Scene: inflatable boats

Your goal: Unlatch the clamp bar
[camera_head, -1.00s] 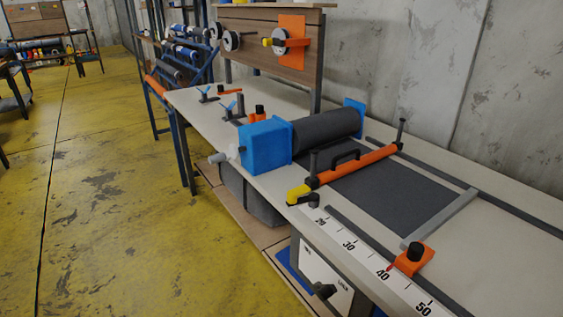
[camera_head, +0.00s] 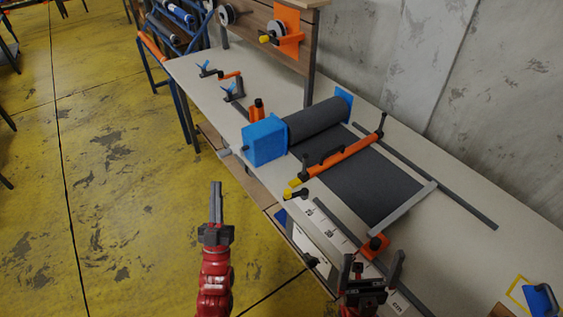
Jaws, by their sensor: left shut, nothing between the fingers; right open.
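The orange clamp bar (camera_head: 342,160) lies across the dark sheet (camera_head: 372,187) on the bench, with a black handle on its middle. Its near end has a yellow tip (camera_head: 294,183) beside a dark post, and another dark post stands at its far end. A yellow-and-black latch piece (camera_head: 296,194) sits at the bench edge by the near end. My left gripper (camera_head: 216,190) is shut and empty, over the floor left of the bench. My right gripper (camera_head: 372,262) is open and empty, near the bench's front edge, beside the orange stop block (camera_head: 374,246).
A dark roll (camera_head: 318,127) sits between blue end blocks (camera_head: 265,141), left of the clamp bar. Small clamps (camera_head: 233,90) stand farther back. A ruler strip (camera_head: 328,230) runs along the front edge. A blue tool (camera_head: 541,298) lies at lower right. The bench's right side is mostly clear.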

